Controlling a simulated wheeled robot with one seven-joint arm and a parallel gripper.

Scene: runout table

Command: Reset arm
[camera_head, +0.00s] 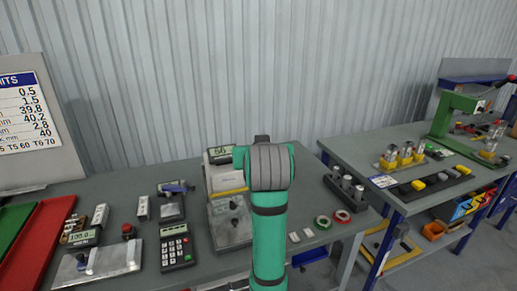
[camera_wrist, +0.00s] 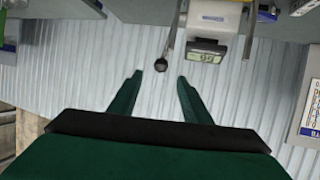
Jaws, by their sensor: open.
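My green arm (camera_head: 269,235) rises in the middle of the head view, in front of the table, with its dark grey joint (camera_head: 270,166) uppermost. My gripper is hidden behind the arm in that view. In the wrist view my gripper (camera_wrist: 160,80) shows two green fingers spread apart, with nothing between them. Behind the fingers is the corrugated wall, which appears upside down. A device with a small display (camera_wrist: 207,56) and a dark round knob (camera_wrist: 186,66) lie just beyond the fingertips in the picture, apart from them.
The grey table (camera_head: 130,210) carries a calculator (camera_head: 176,246), a metal plate fixture (camera_head: 97,264), a red tray (camera_head: 42,245) and tape rolls (camera_head: 323,221). A second table at right holds a green press (camera_head: 455,110) and yellow-based parts (camera_head: 402,156). A limits board (camera_head: 30,120) stands at left.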

